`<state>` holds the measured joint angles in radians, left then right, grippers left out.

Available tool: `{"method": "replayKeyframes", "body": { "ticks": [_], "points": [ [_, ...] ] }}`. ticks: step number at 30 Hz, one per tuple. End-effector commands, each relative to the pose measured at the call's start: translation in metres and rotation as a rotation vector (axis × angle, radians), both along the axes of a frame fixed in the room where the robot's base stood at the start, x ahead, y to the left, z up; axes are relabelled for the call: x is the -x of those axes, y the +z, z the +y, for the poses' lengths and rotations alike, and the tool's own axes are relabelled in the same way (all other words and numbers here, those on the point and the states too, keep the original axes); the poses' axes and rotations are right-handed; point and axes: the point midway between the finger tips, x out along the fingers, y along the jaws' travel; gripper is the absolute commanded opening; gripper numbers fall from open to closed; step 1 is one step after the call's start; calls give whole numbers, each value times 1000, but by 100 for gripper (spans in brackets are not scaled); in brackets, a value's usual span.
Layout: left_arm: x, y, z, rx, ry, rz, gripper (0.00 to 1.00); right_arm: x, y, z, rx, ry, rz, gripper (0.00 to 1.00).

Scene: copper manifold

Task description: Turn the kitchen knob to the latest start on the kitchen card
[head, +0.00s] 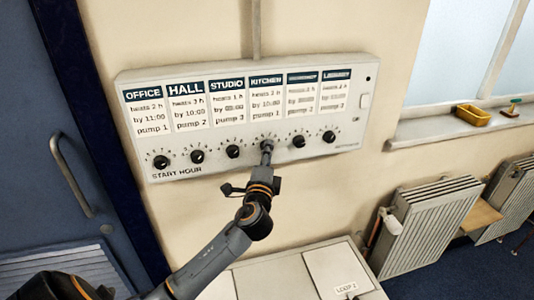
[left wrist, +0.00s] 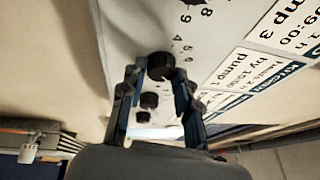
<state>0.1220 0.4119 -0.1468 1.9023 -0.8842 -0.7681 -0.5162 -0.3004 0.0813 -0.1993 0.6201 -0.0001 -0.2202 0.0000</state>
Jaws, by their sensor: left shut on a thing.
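The white control panel (head: 355,75) on the wall carries a row of cards with a black knob under each. In the left wrist view the dark knob (left wrist: 160,65) sits between the two fingers of my left gripper (left wrist: 161,80). The knob's pointer cannot be made out. My right gripper is not in view.
Other knobs, such as the studio knob (head: 233,152) and the one to the right (head: 298,141), sit close on either side. A blue door (head: 60,130) is at the left. A radiator (head: 425,225) and a sill with a yellow tray (head: 473,114) are at the right.

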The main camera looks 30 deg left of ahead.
Motion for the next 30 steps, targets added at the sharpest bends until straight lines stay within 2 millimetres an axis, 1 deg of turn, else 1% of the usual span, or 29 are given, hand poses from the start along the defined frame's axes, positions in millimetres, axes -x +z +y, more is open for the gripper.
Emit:
{"method": "replayKeyframes", "body": {
  "ticks": [1,2,3,5,13,17,20,30],
  "points": [
    [0,1,0,-2,0,-1,0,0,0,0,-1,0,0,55],
    [0,1,0,-2,0,-1,36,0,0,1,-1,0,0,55],
    [0,1,0,-1,0,-2,44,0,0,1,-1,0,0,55],
    [0,1,0,-1,0,-2,55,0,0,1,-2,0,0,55],
    [0,0,0,1,0,0,55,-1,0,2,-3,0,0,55],
    [6,-2,-4,2,-1,0,55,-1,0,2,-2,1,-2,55],
    [19,-4,-10,3,-1,1,55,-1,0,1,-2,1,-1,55],
    [82,-11,-42,4,0,2,55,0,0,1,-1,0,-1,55]
  ]
}}
